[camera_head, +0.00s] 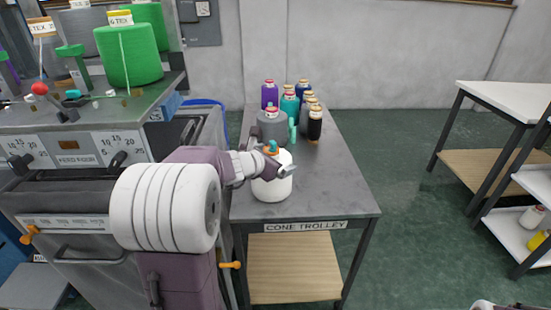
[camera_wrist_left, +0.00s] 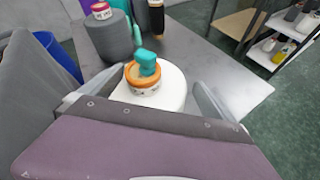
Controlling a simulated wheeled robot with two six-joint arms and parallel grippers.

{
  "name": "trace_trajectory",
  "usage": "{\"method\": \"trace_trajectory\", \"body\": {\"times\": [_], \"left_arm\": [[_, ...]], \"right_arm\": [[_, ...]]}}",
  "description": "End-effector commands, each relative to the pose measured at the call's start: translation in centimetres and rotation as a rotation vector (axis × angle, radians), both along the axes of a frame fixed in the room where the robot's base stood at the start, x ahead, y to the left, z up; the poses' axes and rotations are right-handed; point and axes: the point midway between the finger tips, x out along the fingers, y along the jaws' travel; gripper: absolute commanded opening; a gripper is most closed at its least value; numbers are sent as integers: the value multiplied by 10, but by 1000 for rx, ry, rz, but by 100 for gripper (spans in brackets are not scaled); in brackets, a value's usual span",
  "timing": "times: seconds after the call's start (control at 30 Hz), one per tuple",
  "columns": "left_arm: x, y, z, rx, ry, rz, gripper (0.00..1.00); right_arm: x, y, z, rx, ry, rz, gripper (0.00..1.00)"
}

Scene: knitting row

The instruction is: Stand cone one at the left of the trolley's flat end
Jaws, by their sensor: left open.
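A white cone (camera_head: 272,188) stands upright on the grey top of the cone trolley (camera_head: 325,200), towards the near, labelled end and left of its middle. Its top has an orange band and a teal piece; it also shows in the left wrist view (camera_wrist_left: 172,82). My left gripper (camera_head: 270,166) is open at the cone's upper part. In the left wrist view its fingers (camera_wrist_left: 143,98) lie on either side of the cone; contact cannot be told. A small part of my right arm's end (camera_head: 495,305) shows at the bottom edge; its jaws are not clear.
A grey cone (camera_head: 271,127) stands just behind the white one, with several purple, teal, blue and black cones further back. The knitting machine (camera_head: 75,150) borders the trolley's left. The trolley top's right side is clear.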

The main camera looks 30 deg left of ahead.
Motion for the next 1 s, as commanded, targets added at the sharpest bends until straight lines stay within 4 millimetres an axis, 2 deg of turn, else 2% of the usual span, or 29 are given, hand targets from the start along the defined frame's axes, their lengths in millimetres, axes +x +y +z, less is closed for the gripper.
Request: {"method": "trace_trajectory", "body": {"times": [0.17,0.33,0.5,0.67,0.9,0.97,1.0], "left_arm": [[-27,0,18,2,-3,3,100],[-63,0,38,1,-5,5,100],[-92,-1,51,2,-3,3,100],[-103,-2,53,-1,-1,1,100],[-103,-3,52,0,0,-1,100],[-103,-8,47,20,18,-29,100],[-104,-19,36,64,53,-90,100]], "right_arm": [[0,0,11,0,0,0,36],[0,0,26,0,0,0,36],[0,0,36,0,0,0,36],[0,0,38,0,0,0,36],[0,0,37,0,0,0,36],[0,0,37,0,0,0,36],[0,0,37,0,0,0,36]]}}
